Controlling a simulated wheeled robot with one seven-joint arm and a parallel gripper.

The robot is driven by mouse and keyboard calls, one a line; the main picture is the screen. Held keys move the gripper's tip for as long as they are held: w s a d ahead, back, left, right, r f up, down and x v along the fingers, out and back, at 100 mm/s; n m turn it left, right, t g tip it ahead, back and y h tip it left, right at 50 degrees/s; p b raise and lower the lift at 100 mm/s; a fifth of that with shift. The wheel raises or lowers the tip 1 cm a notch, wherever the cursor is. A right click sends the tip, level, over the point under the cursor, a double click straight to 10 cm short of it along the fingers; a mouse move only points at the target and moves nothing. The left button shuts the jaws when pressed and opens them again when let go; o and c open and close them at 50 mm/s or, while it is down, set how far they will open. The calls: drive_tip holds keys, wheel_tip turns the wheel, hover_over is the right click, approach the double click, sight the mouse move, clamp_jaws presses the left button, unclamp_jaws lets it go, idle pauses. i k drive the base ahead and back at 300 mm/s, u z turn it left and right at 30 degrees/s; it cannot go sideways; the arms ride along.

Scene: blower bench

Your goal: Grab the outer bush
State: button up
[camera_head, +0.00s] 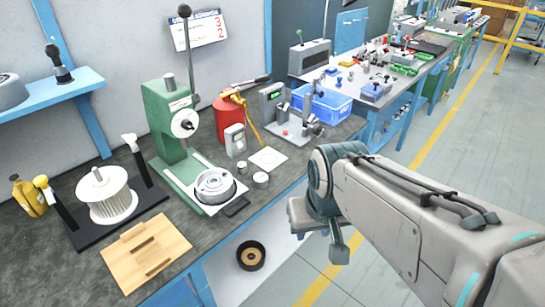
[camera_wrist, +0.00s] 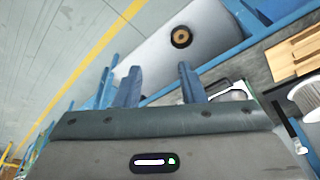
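No part is labelled as the outer bush, so I cannot tell for sure which it is. Two small silver ring-like parts stand on the bench by the green press: one (camera_head: 242,167) near a white card, the other (camera_head: 261,179) just in front of it. A black ring with a tan centre (camera_head: 250,256) lies on a pale surface below the bench edge; it also shows in the wrist view (camera_wrist: 181,37). My gripper (camera_wrist: 158,82) is open and empty, its two fingers well apart. In the head view it hangs just off the bench's front edge, right of these parts.
The green press (camera_head: 172,125) stands mid-bench with a round metal part (camera_head: 214,186) on its base. A white finned rotor (camera_head: 105,195) and a wooden block (camera_head: 147,253) are to the left. A red can (camera_head: 231,118) and blue bin (camera_head: 322,103) stand behind.

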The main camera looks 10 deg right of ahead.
sight(261, 179)
drive_tip(key=i, duration=0.5)
drive_tip(key=z, duration=1.7)
drive_tip(key=i, duration=1.25)
drive_tip(key=u, duration=3.5)
